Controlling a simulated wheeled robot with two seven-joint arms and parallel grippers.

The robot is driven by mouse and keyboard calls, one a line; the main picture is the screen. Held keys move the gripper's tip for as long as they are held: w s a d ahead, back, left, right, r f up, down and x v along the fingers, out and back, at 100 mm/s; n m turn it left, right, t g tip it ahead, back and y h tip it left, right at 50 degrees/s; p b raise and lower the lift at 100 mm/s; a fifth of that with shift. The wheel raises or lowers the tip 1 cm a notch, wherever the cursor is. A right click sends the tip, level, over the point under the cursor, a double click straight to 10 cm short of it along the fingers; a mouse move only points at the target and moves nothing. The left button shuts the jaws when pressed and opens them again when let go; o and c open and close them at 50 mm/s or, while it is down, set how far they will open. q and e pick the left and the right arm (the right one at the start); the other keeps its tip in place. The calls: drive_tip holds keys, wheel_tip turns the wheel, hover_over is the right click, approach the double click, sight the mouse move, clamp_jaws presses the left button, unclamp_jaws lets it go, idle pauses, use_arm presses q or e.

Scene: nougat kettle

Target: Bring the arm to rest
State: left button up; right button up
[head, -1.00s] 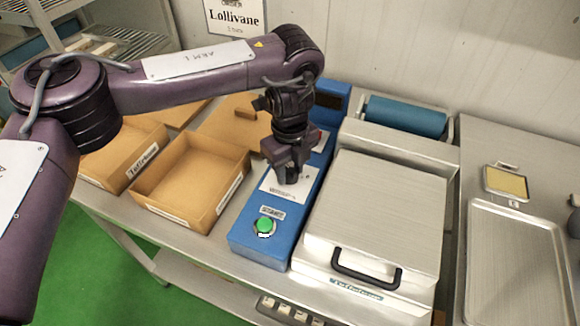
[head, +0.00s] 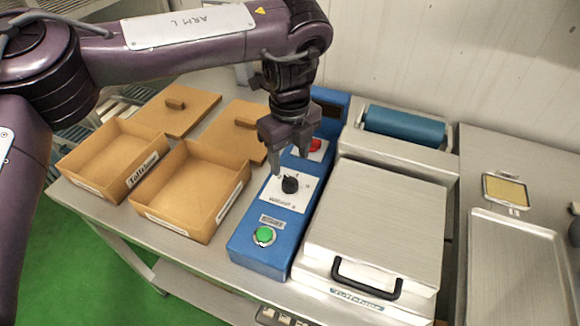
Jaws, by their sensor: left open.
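My left arm comes in from the left across the top of the head view. Its gripper (head: 290,158) points down, open and empty, above the blue control box (head: 258,243). The fingertips are just behind and above the black knob (head: 290,185) on its white plate and appear apart from it. The box also carries a green button (head: 264,235) at the front and a red button (head: 315,145) further back, beside the gripper. My right gripper is not in view.
A silver-lidded machine (head: 375,225) with a black handle stands right of the box. A blue roller (head: 404,126) lies behind it. Two open tan boxes (head: 226,212) (head: 72,163) stand to the left, with their lids behind. A metal tray (head: 515,230) is at the right.

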use_arm(q)
drive_tip(key=shift+r, duration=0.45)
